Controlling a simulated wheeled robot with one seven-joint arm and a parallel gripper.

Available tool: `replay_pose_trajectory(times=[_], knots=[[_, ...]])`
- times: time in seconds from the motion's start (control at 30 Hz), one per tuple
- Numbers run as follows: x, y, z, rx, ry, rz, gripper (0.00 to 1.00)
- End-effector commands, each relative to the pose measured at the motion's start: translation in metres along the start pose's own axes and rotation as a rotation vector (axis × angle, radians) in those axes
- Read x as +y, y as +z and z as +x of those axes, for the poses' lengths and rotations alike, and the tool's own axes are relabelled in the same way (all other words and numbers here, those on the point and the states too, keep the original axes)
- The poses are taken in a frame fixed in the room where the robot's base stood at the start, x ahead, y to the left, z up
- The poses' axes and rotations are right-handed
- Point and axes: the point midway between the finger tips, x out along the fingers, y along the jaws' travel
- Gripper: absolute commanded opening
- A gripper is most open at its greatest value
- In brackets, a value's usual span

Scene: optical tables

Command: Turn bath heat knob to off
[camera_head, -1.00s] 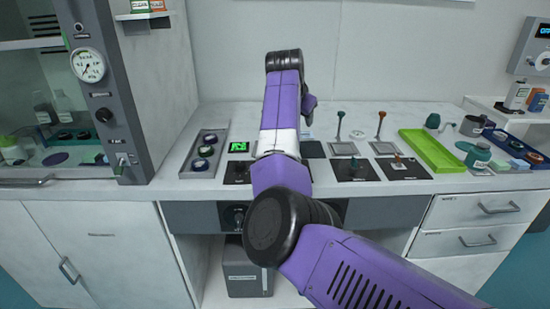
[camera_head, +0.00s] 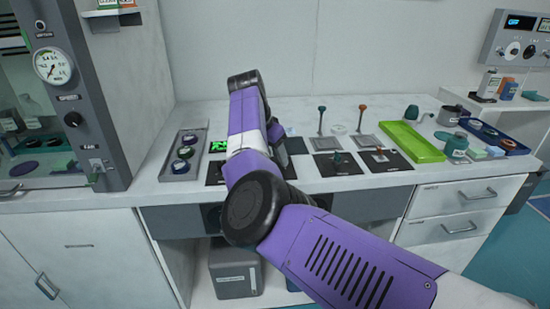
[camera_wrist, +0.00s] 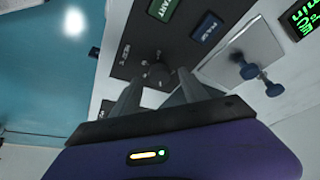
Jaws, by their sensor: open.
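In the wrist view, my gripper (camera_wrist: 159,86) is open, with its two grey fingers pointing at a dark panel (camera_wrist: 128,68). A small dark round knob (camera_wrist: 158,70) sits on this panel, between and just beyond the fingertips. I cannot tell whether the fingers touch it. A small white label beside it is too blurred to read surely, so I cannot confirm it is the bath heat knob. A green START button (camera_wrist: 165,8) and a blue PAUSE button (camera_wrist: 207,30) are next to it.
The wrist view shows a metal plate with blue knobbed parts (camera_wrist: 258,78) and a green display (camera_wrist: 303,18). In the head view, a grey tray (camera_head: 172,167), toggle levers (camera_head: 321,120) and a green tray (camera_head: 410,142) stand on the counter. A control box (camera_head: 520,40) hangs right.

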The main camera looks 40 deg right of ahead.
Motion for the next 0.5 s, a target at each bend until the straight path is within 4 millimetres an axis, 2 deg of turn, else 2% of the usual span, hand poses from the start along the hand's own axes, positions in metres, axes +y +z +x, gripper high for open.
replay_pose_trajectory(times=[0.13, 0.4, 0.5], knots=[[0.0, 0.0001, 0.0097, 0.0, 0.0, 0.0, 0.52], [0.0, 0.0001, 0.0112, 0.001, -0.001, 0.0, 0.52], [-0.0001, 0.0001, 0.0111, 0.001, -0.001, 0.0, 0.34]])
